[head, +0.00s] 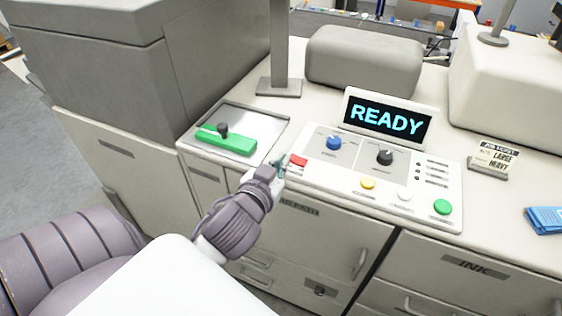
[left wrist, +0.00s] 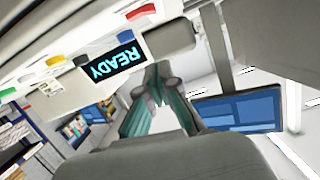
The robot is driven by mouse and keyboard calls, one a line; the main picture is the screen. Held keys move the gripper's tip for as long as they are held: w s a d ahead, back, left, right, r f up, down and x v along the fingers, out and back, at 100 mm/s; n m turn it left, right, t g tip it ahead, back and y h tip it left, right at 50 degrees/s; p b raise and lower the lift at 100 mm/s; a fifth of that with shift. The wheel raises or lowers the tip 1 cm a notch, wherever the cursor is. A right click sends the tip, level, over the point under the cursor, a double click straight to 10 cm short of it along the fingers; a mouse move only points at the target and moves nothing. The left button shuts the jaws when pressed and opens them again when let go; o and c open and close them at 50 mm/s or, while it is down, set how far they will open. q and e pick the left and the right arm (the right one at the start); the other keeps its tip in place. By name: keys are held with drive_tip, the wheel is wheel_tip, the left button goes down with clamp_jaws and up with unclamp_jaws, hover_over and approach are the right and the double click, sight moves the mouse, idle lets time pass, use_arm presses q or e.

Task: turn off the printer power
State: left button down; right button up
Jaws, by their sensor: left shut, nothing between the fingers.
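The printer's control panel (head: 325,176) stands on the pale counter, with a lit display (head: 388,120) reading READY. A red switch (head: 299,160) sits at the panel's left edge. My left gripper (head: 282,163) is shut and empty, its tips just left of the red switch; I cannot tell if they touch it. In the left wrist view the closed fingertips (left wrist: 158,76) point toward the display's side, and the red switch (left wrist: 140,12) shows at the top. My right gripper is not in view.
The panel also has a blue knob (head: 334,142), a black knob (head: 384,157), and yellow (head: 368,184), white (head: 404,194) and green (head: 442,207) buttons. Left of it, a green lever (head: 228,141) lies on a grey plate. A blue cloth (head: 545,220) lies at far right.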

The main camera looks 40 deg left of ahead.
sight(291, 167)
use_arm(q)
drive_tip(key=b+x, duration=0.2)
drive_tip(key=x, duration=0.5)
drive_tip(key=shift+w+r+b, duration=0.1)
drive_tip(key=shift+w+b, duration=0.05)
drive_tip(key=shift+b, duration=0.2)
drive_tip(key=f, duration=0.3)
drive_tip(key=shift+w+a+f, duration=0.2)
drive_tip(key=shift+w+a, duration=0.15)
drive_tip(key=shift+w, duration=0.05)
drive_tip(key=shift+s+f, duration=0.15)
drive_tip(key=shift+f, duration=0.4)
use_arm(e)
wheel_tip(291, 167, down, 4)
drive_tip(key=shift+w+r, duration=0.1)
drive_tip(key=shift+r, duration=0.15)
